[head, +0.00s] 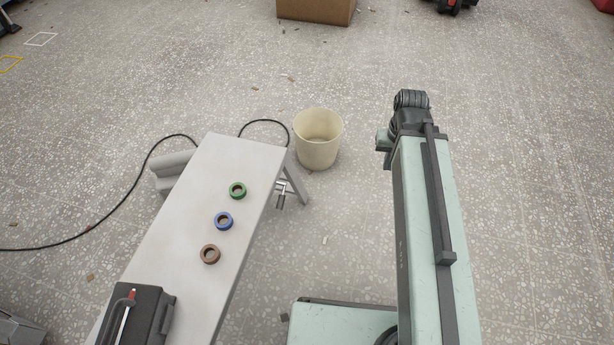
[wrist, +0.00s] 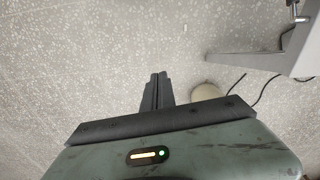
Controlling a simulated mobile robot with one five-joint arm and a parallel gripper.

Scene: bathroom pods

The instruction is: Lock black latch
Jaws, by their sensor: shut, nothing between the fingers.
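I cannot make out a black latch in either view. My gripper shows in the wrist view (wrist: 156,80), its two dark fingers together with nothing between them. It is over the speckled floor, apart from any object. In the head view my arm stretches forward on the right, and the gripper itself is hidden or too small to tell.
A pale bench (head: 190,215) at left carries green (head: 237,190), blue (head: 223,221) and brown (head: 210,254) rings and a black case (head: 150,318). A cream bucket (head: 318,140) stands beyond it. A black cable (head: 130,205) crosses the floor. Floor right of my arm is clear.

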